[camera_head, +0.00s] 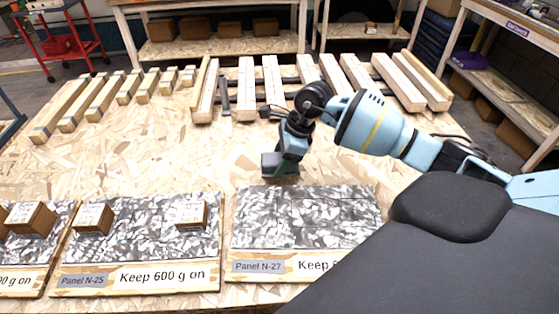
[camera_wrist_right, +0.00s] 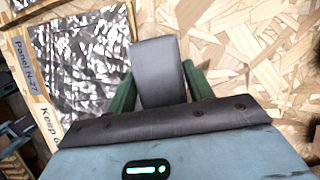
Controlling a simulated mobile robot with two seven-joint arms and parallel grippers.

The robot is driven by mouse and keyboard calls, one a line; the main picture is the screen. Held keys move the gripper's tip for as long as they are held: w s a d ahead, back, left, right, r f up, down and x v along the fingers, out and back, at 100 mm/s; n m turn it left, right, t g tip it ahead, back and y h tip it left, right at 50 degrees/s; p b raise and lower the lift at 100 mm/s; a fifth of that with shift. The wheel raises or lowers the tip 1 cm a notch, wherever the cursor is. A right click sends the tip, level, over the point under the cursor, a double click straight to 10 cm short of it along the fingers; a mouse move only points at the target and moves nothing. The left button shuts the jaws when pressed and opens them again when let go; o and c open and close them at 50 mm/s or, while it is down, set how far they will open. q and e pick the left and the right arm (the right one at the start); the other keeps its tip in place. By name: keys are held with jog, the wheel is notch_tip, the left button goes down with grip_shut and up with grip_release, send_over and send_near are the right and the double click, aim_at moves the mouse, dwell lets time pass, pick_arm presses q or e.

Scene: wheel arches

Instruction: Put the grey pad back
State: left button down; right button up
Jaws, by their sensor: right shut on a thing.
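My right gripper (camera_head: 281,168) is low over the bare wood board, just behind the far edge of Panel N-27 (camera_head: 305,217). In the right wrist view its two green fingers (camera_wrist_right: 161,92) are shut on a grey pad (camera_wrist_right: 157,62), one on each side of it. The pad is a smooth, plain grey block that sticks out past the fingers. In the wrist view Panel N-27 (camera_wrist_right: 75,70) is to the left of the pad. Whether the pad touches the board is hard to tell. My left gripper is not in view.
Wooden bars (camera_head: 315,80) lie along the far side of the table. Bare board (camera_head: 180,145) lies between bars and panels.

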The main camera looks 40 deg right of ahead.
aim_at(279, 152)
jog(key=shift+w+d+f, duration=0.1)
jog(key=shift+w+d, duration=0.6)
jog(key=shift+w, duration=0.35)
jog(key=shift+w+d, duration=0.2)
jog(key=shift+w, duration=0.05)
jog(key=shift+f, duration=1.8)
jog(key=shift+f, duration=0.1)
jog(key=o, duration=0.9)
jog(key=shift+o, duration=0.2)
